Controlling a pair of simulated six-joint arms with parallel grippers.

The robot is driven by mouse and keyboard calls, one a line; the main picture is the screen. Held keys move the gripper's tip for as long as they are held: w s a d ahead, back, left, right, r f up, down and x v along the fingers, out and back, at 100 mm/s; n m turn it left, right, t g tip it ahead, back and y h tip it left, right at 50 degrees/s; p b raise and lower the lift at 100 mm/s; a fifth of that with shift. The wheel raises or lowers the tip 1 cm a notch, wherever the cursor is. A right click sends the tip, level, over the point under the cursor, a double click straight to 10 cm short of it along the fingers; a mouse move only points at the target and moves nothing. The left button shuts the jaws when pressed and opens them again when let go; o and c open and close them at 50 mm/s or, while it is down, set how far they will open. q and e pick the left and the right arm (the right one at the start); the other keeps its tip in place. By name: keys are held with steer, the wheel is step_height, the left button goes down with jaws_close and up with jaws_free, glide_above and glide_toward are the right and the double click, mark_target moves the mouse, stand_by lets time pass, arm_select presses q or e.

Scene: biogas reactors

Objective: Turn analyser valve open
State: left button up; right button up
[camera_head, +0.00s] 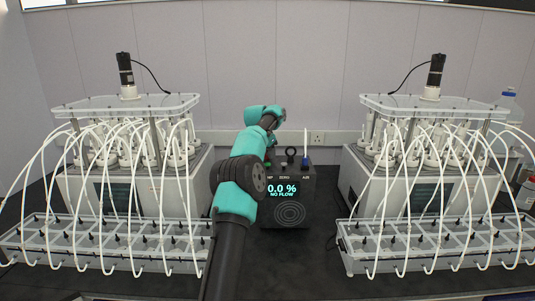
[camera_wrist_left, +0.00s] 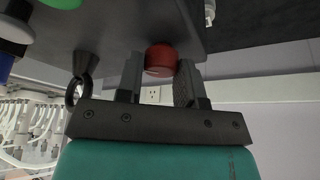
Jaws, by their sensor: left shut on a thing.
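The dark analyser box (camera_head: 301,179) stands in the middle of the bench in the head view. Its screen reads "0.0 %" and "NO FLOW". In the left wrist view the analyser (camera_wrist_left: 112,27) fills the top, with a red knob (camera_wrist_left: 160,58) sticking out of it. My left gripper (camera_head: 272,138) is at the analyser's top, towards its left side. In the left wrist view its two fingers (camera_wrist_left: 160,68) are on either side of the red knob, shut on it. The knob is hidden behind my arm in the head view. My right gripper is not in view.
A black ring (camera_wrist_left: 75,92) stands on the analyser near the gripper, with a green button (camera_wrist_left: 62,3) farther off. Tube-covered reactor units stand left (camera_head: 85,185) and right (camera_head: 375,185). A wall socket (camera_head: 317,138) is behind. Dark bench is bare before the analyser.

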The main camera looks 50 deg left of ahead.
arm_select(q)
steer(key=shift+m, duration=0.3)
steer(key=shift+m+h, duration=0.5)
steer(key=shift+m, duration=0.8)
steer(key=o, duration=0.9)
steer(key=shift+r, duration=0.1)
